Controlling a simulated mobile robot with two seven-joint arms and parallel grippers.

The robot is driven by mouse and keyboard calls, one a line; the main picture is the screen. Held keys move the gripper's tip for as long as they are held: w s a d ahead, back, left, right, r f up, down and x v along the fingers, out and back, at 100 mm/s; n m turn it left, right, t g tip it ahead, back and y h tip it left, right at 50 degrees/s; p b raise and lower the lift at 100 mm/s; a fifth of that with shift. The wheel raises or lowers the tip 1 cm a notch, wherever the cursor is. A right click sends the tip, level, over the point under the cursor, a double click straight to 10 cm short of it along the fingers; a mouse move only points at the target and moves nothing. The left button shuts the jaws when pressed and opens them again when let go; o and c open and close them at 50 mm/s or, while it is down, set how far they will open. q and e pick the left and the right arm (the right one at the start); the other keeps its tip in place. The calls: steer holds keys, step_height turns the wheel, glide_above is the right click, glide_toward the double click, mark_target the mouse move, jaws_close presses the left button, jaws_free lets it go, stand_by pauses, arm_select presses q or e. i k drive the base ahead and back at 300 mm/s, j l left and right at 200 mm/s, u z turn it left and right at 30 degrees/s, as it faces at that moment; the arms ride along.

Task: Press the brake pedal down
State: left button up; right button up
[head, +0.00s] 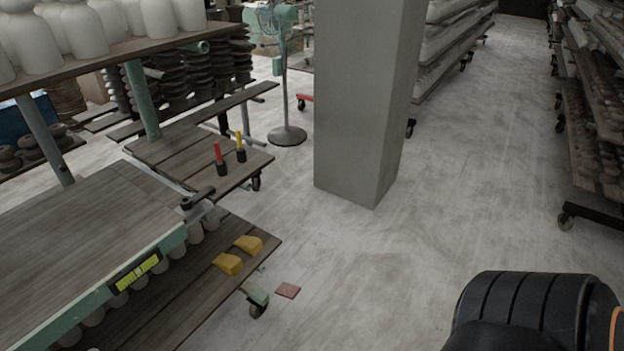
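A small pale green piece (255,292) sits at the caster (258,309) under the near corner of the wooden rack cart. It looks like a brake pedal, but it is too small to tell whether it is raised or pressed. Neither of my grippers is in view. A black ribbed part of my own body fills the bottom right corner, well apart from the caster.
The wooden cart (80,240) carries a level (134,272) on its edge and yellow wedges (228,264) below. A flat reddish square (288,290) lies on the floor. A grey pillar (360,100) stands ahead. The floor (380,270) between is clear.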

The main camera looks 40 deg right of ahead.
mark_target(286, 290)
steer(key=z, duration=1.2)
steer(key=i+l, duration=1.05)
steer(key=i, duration=0.2)
steer(key=u, duration=1.4)
